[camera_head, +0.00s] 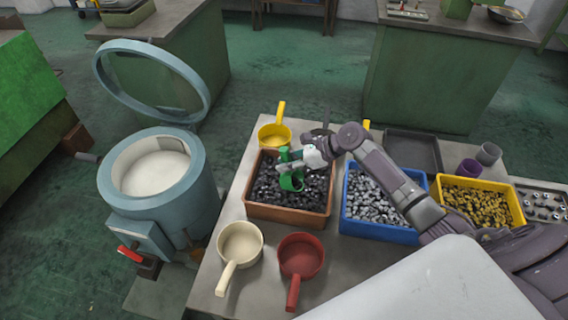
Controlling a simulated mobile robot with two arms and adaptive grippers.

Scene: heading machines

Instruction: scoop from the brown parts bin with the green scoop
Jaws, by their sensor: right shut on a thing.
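The brown parts bin (285,215) stands on the table and is filled with dark metal parts (312,193). My right gripper (292,162) reaches in from the right and is shut on the green scoop (291,181). The scoop is over the bin's middle, its bowl low at the dark parts. I cannot tell whether the bowl touches them or holds any. The gripper hides part of the scoop. My left gripper does not show.
A blue bin (378,231) and a yellow bin (478,185) stand to the right. A yellow scoop (274,135) lies behind the brown bin; cream (240,243) and red (301,257) scoops lie in front. A blue round machine (187,208) with its lid open stands left.

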